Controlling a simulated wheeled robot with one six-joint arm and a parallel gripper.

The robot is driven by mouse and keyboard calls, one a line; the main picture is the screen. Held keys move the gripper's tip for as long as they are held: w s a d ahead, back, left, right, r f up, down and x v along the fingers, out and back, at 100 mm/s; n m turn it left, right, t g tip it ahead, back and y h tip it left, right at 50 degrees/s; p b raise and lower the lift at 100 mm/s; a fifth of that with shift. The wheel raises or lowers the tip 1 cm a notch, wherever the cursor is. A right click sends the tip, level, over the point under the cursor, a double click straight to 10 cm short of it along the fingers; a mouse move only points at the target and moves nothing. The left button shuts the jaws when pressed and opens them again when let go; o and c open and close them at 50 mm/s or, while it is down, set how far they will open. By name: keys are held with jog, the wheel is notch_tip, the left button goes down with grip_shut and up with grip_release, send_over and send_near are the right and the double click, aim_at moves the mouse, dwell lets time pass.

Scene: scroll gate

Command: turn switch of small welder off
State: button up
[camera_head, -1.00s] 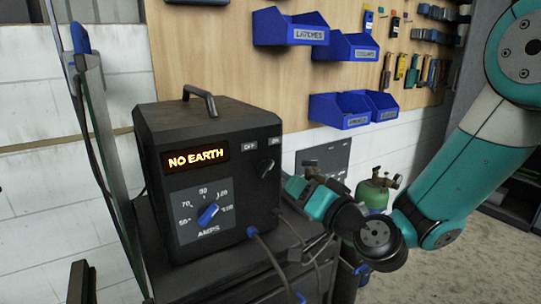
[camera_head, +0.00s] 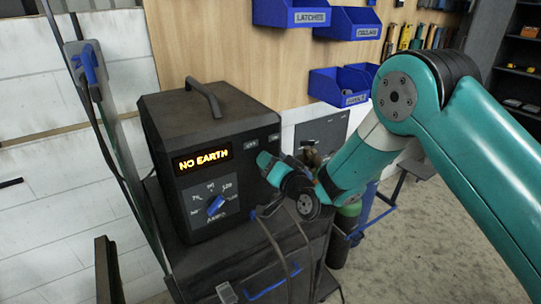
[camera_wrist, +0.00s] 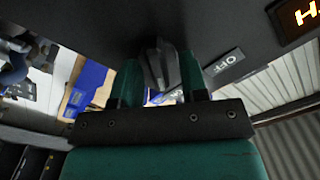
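The small welder (camera_head: 215,150) is a dark box with a top handle, standing on a dark cart. Its lit display (camera_head: 203,159) reads "NO EARTH". The black switch knob (camera_wrist: 160,65) shows in the wrist view beside the "OFF" label (camera_wrist: 227,63). My gripper (camera_wrist: 159,72) is at the welder's front, its two teal fingers apart on either side of the knob. I cannot tell whether they touch it. In the head view my gripper (camera_head: 268,168) hides the switch. The "OFF" label (camera_head: 250,144) shows just above it.
A blue amps dial (camera_head: 215,205) sits below the display. Cables (camera_head: 275,245) hang from the welder's front. Blue bins (camera_head: 340,85) hang on the wall board behind. A panel with a blue clamp (camera_head: 90,70) stands left.

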grip_shut()
